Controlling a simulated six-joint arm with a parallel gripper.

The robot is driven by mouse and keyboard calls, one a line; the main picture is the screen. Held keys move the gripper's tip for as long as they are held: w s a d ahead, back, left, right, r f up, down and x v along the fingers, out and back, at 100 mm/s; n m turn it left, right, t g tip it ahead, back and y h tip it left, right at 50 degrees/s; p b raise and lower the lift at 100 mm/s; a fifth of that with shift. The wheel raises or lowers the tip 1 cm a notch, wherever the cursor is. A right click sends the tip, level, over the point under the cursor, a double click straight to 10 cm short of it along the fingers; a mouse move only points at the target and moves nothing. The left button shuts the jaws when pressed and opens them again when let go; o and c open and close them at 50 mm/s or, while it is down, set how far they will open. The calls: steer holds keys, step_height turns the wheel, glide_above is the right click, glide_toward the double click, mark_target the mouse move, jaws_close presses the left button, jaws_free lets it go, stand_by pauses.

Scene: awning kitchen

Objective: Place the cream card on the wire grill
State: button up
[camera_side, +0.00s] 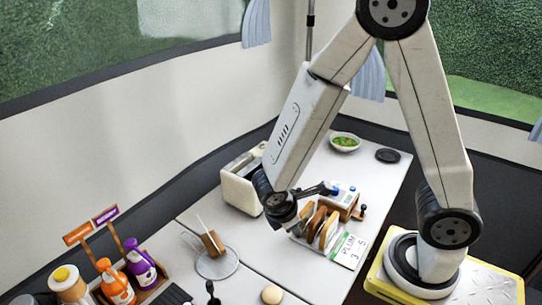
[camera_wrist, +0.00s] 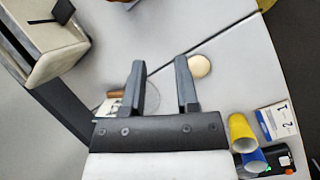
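The round wire grill (camera_side: 222,266) lies on the left part of the pale worktop. A small brown block (camera_side: 212,242) with a thin pale upright piece (camera_side: 202,224) stands at it. In the wrist view a pale card with dark marks (camera_wrist: 107,108) shows beside the grill (camera_wrist: 154,88), partly behind my left finger. Several tan and brown upright slabs stand in a rack (camera_side: 318,228); one has a cream face (camera_side: 329,231). I cannot tell which piece is the cream card. My gripper (camera_wrist: 160,66) is open and empty above the worktop, between rack and grill in the side view.
A cream toaster (camera_side: 240,182) stands behind. A white card marked PLUM (camera_side: 348,250) lies before the rack. A round bun (camera_side: 272,294) is near the front. Bottles (camera_side: 115,283) stand front left. A green bowl (camera_side: 345,142) and a black disc (camera_side: 388,155) are at the back.

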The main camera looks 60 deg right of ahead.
step_height(320, 180, up, 6)
steer(key=m+t+y, duration=0.3)
steer(key=m+y, duration=0.2)
steer(key=m, duration=0.6)
steer(key=shift+w+m, duration=0.35)
steer(key=shift+m, duration=0.05)
